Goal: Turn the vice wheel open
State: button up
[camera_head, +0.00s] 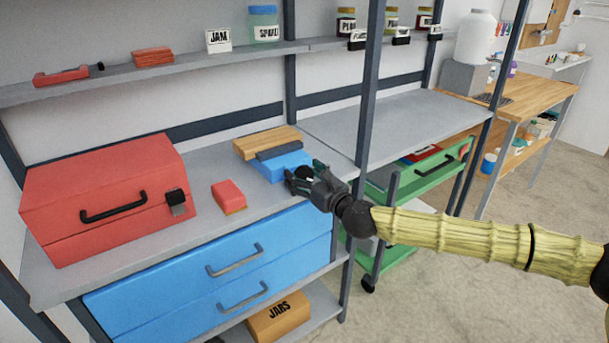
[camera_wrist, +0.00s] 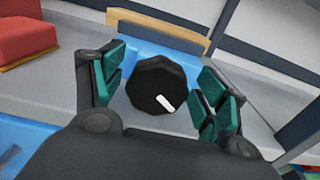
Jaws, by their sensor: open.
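The vice is a blue body (camera_head: 282,164) with a dark bar across it, on the grey workbench with a wooden board (camera_head: 266,141) behind it. In the wrist view its wheel is a black faceted knob (camera_wrist: 155,85) with a white mark pointing to the lower right. My gripper (camera_wrist: 159,92) is open, with its green-padded fingers on the left and right of the wheel; gaps show on both sides. In the head view my gripper (camera_head: 302,182) is at the right end of the vice and hides the wheel.
A red toolbox (camera_head: 105,190) and a small red block (camera_head: 229,196) stand left of the vice. A dark shelf post (camera_head: 368,90) rises just right of my gripper. Blue drawers (camera_head: 215,270) are below the bench. Bare bench top lies between the block and the vice.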

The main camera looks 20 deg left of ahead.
jog(key=c, duration=1)
jog(key=shift+f+n+b, duration=0.2)
jog(key=shift+n+b, duration=0.4)
jog(key=shift+b, duration=0.25)
jog(key=shift+r+n+b, duration=0.15)
jog(key=shift+n+b, duration=0.45)
jog(key=shift+n, duration=0.4)
jog(key=o, duration=1)
jog(key=shift+s, duration=0.1)
